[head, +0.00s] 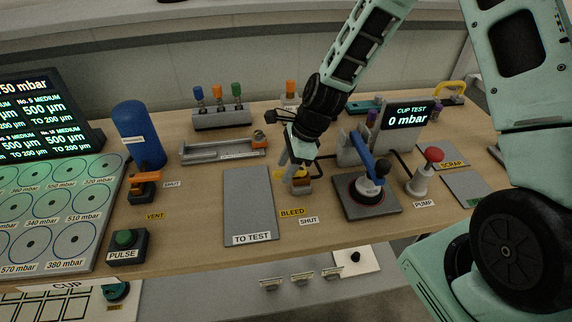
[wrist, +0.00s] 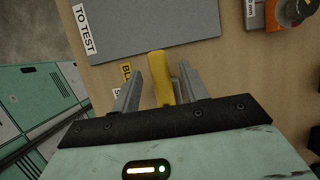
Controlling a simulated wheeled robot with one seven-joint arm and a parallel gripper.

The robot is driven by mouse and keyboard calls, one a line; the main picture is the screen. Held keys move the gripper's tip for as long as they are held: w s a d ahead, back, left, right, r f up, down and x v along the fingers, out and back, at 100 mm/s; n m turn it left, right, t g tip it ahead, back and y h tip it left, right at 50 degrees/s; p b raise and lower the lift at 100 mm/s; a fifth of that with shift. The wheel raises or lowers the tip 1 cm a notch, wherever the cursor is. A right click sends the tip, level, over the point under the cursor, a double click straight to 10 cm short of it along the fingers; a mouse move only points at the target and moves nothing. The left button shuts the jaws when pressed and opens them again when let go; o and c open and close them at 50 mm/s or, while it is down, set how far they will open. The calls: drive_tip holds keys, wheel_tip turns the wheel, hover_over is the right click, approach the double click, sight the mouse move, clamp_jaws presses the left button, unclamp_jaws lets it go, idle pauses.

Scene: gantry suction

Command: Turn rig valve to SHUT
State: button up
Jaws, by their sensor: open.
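The rig valve has a yellow handle (head: 281,173), which lies beside the yellow BLEED label (head: 292,212) and the white SHUT label (head: 309,221). My gripper (head: 297,180) is down at this handle and hides most of the valve body in the head view. In the wrist view the yellow handle (wrist: 158,75) stands between the two grey fingers of my open gripper (wrist: 159,88). A gap shows on the left of the handle; the right finger is close to it, and I cannot tell if it touches. The BLEED label (wrist: 126,73) is partly hidden by the left finger.
The grey TO TEST pad (head: 249,200) lies left of the valve. The cup test stand with a blue lever (head: 362,152) is close on the right, with the red PUMP knob (head: 433,154) beyond. An orange VENT valve (head: 145,187) and blue tank (head: 140,134) stand further left.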

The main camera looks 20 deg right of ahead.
drive_tip(key=shift+a+f, duration=0.1)
drive_tip(key=shift+f, duration=0.15)
clamp_jaws()
